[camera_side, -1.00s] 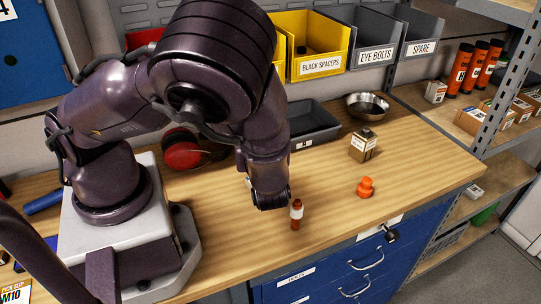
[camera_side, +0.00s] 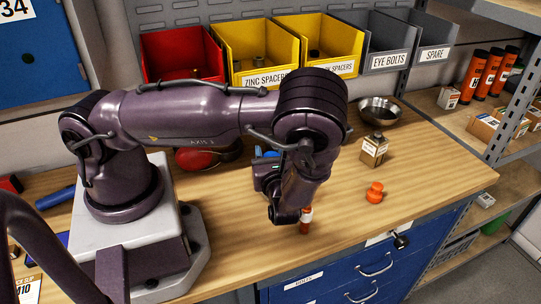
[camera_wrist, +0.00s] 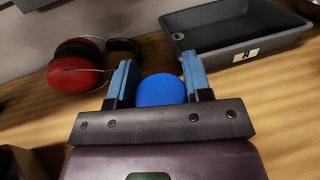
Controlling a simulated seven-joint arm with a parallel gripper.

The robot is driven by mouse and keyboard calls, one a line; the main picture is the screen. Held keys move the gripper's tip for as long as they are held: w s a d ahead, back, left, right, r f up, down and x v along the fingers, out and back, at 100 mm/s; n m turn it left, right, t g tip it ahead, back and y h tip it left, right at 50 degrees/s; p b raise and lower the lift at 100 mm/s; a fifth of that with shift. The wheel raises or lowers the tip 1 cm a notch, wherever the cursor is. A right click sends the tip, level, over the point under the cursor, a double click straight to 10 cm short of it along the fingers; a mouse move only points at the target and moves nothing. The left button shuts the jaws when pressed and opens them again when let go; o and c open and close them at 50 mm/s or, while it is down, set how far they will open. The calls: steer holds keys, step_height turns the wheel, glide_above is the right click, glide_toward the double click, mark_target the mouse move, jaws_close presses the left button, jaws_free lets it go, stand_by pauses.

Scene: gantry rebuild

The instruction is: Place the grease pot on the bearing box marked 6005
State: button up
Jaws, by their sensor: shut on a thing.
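My gripper (camera_wrist: 160,85) has its two blue fingers closed on a blue round-topped thing (camera_wrist: 161,91) in the wrist view. This may be the grease pot; no label on it shows. In the side view the blue at my gripper (camera_side: 267,152) is mostly hidden by my wrist, above the middle of the bench. Several small boxes stand on the right shelf, among them a labelled carton (camera_side: 484,127) and a small box (camera_side: 447,98). I cannot read 6005 on any of them.
A grey tray (camera_wrist: 245,55) and red ear defenders (camera_wrist: 76,75) lie beyond my gripper. A shelf post (camera_side: 508,105) borders the shelf.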

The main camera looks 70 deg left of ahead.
steer(key=shift+f, duration=0.2)
steer(key=shift+f, duration=0.15)
steer(key=o, duration=1)
